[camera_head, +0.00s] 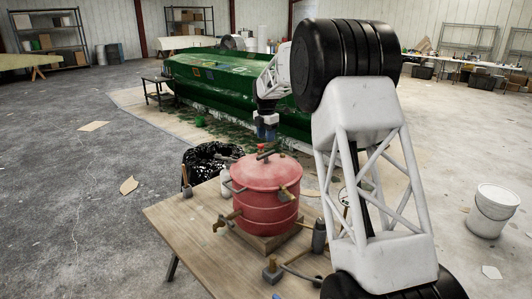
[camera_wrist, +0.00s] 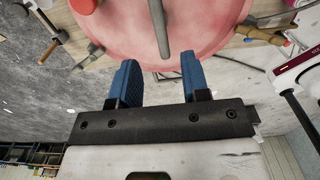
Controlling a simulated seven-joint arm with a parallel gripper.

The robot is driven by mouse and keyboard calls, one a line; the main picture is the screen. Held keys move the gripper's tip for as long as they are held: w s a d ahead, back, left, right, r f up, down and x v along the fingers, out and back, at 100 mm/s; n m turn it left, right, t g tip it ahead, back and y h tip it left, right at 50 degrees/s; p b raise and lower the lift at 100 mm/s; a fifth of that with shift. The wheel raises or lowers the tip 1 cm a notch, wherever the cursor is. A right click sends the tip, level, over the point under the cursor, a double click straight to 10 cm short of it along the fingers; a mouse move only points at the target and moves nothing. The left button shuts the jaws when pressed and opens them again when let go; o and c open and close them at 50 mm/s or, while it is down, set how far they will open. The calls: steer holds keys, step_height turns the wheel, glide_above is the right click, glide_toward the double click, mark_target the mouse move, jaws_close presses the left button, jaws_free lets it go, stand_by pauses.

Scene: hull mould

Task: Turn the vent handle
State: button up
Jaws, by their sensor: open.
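A red pressure pot (camera_head: 265,195) stands on the wooden table, its lid closed. The vent handle (camera_head: 268,155) is a dark bar on top of the lid, beside a small red knob (camera_head: 261,147). In the wrist view the handle (camera_wrist: 160,28) shows as a grey bar over the lid, its near end in line with the gap between my fingers. My gripper (camera_head: 266,137) is above the lid, pointing down. Its blue fingers (camera_wrist: 157,72) are open and empty, apart from the handle. The exact height gap is hard to judge.
The wooden table (camera_head: 185,228) holds a grey bottle (camera_head: 319,235), a white bottle (camera_head: 225,182), a mallet (camera_head: 272,269) and a brush-like tool (camera_head: 186,182). A black-lined bin (camera_head: 212,158) stands behind. The green hull mould (camera_head: 215,80) lies beyond. A white bucket (camera_head: 493,210) stands right.

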mark_target(266, 153)
steer(key=shift+f, duration=3.85)
jaws_close()
